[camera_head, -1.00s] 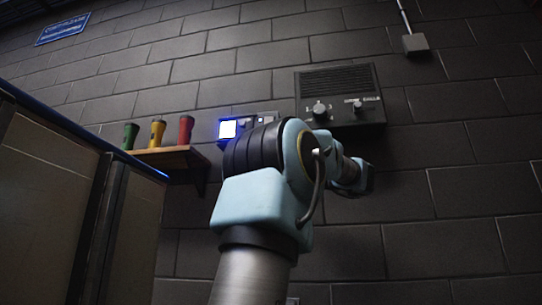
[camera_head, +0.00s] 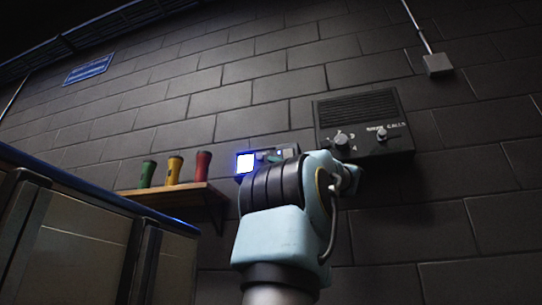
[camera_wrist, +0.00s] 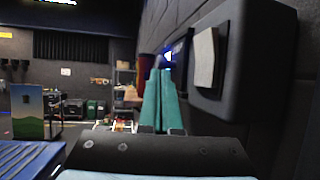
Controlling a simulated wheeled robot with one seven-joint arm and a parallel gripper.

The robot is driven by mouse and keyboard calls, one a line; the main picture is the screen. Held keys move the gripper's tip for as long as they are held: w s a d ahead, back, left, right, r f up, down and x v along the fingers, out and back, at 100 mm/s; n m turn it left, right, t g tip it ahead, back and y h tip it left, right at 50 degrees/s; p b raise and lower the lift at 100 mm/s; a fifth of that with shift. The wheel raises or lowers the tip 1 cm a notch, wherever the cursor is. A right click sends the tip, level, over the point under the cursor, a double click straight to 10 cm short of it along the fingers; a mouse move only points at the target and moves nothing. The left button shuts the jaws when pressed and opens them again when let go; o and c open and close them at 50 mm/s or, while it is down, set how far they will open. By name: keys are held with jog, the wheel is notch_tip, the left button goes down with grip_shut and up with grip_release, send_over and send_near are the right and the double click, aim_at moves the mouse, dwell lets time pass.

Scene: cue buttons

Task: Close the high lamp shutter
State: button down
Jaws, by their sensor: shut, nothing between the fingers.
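A lit blue-white lamp (camera_head: 246,163) is on the dark brick wall, left of a small panel (camera_head: 289,151), in the head view. Its blue glow (camera_wrist: 168,57) shows beyond the fingertips in the wrist view. I cannot make out the shutter or its position. My gripper (camera_wrist: 160,74) has its two teal fingers together and empty, pointing along the wall toward the glow. I cannot tell whether the tips touch anything. In the head view my arm hides most of the gripper and part of the wall beside the lamp.
A dark wall box (camera_head: 362,124) with knobs is right of the lamp. A dark housing with a pale plate (camera_wrist: 205,58) stands close right of my fingers. A cabinet (camera_head: 80,235) is at lower left.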

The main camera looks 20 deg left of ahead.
aim_at(261, 159)
jog(key=shift+p+x, duration=0.3)
jog(key=shift+x, duration=0.85)
jog(key=a, duration=0.6)
jog(key=shift+a, duration=0.3)
jog(key=shift+s, duration=0.1)
